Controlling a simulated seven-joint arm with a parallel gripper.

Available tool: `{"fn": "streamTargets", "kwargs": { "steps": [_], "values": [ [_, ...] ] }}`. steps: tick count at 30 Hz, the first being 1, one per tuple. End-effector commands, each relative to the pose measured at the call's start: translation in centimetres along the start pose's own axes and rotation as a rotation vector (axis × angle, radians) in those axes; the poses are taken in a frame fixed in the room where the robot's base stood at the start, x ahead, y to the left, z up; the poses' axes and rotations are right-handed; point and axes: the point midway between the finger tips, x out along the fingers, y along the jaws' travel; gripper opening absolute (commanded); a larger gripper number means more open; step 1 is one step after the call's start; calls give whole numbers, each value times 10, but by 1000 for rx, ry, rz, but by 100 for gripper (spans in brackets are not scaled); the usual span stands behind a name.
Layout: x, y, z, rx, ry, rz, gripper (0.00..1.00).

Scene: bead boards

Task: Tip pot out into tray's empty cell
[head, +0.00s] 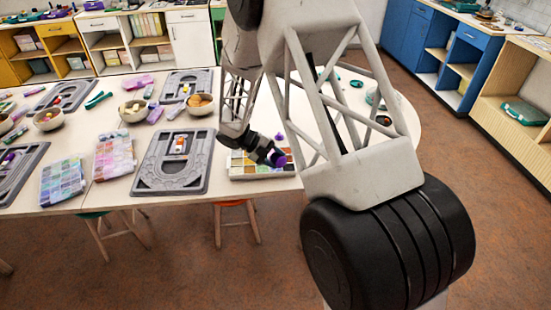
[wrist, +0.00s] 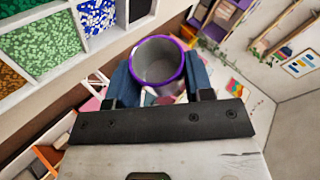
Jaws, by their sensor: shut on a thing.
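My gripper (head: 270,156) is shut on a small pot with a purple rim (wrist: 158,42), which shows as a purple spot (head: 280,161) in the head view. The blue-grey fingers (wrist: 158,80) sit on either side of it in the wrist view. The pot is tilted, and its grey inside faces the wrist camera; I see no beads in it. The white tray (head: 262,174) lies below the gripper at the table's front edge. Its cells of green, brown and blue-white beads (wrist: 40,45) fill the wrist view's upper left. My arm hides part of it, and I cannot tell which cell is empty.
A grey bead board (head: 148,182) lies left of the tray. Further left are a case of coloured beads (head: 115,160), another case (head: 63,183) and several bowls (head: 200,103). Stools (head: 235,222) stand under the table's front edge.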

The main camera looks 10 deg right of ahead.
Motion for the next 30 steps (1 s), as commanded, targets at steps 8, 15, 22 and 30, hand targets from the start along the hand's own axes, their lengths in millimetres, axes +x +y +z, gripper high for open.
{"fn": "streamTargets", "kwargs": {
  "steps": [8,15,22,30],
  "values": [
    [0,0,0,4,-4,1,25],
    [2,1,-2,47,-51,20,25],
    [6,3,-6,146,-160,61,25],
    [9,4,-10,289,-317,121,25]
  ]
}}
